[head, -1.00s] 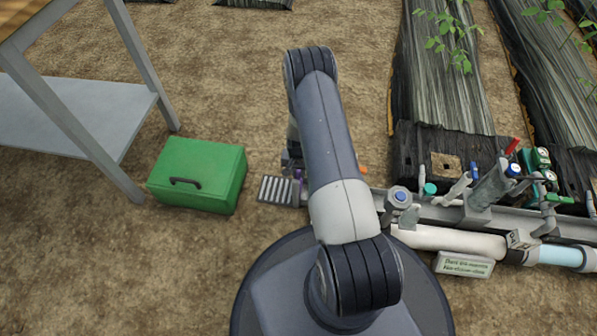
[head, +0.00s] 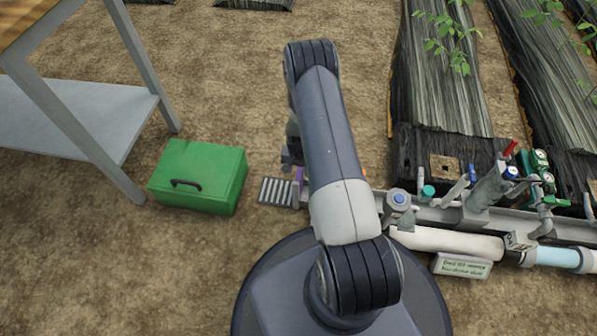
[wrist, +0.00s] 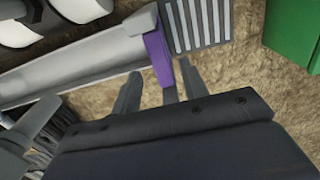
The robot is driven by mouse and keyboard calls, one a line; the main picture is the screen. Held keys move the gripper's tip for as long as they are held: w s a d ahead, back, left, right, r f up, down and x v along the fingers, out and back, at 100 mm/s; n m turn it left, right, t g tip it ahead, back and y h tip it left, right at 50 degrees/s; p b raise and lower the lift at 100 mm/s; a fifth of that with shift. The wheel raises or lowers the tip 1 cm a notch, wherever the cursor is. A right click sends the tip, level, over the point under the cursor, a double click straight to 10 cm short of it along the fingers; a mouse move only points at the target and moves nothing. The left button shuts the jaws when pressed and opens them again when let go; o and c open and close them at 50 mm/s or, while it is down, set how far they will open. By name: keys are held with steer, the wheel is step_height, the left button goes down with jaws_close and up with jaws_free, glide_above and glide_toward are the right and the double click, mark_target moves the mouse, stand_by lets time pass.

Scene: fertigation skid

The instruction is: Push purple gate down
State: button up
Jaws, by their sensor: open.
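The purple gate (wrist: 158,60) is a narrow upright strip at the end of a grey channel in the wrist view, beside a slotted grate. It also shows in the head view (head: 299,175) as a small purple piece just left of my arm. My gripper (wrist: 160,84) is open, with its two grey fingers spread. The gate's lower part lies between the fingertips in the wrist view; I cannot tell whether they touch. In the head view my arm hides most of my gripper.
The slotted grate (head: 276,191) lies on the soil at the channel's end. A green box (head: 198,177) stands left of it. The channel (head: 440,212) runs right with several valves and pipes. A sign (head: 462,265) stands in front. Bare soil is open behind.

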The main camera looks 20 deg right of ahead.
mark_target(298, 176)
step_height(298, 176, up, 7)
steer(key=p, duration=0.2)
stand_by(0.3)
step_height(298, 176, down, 12)
steer(key=b, duration=0.4)
steer(key=shift+r+b, duration=0.2)
steer(key=shift+b, duration=0.15)
step_height(298, 176, up, 5)
steer(key=p, duration=0.3)
steer(key=shift+f+p, duration=0.2)
steer(key=shift+p, duration=0.2)
steer(key=shift+f, duration=0.15)
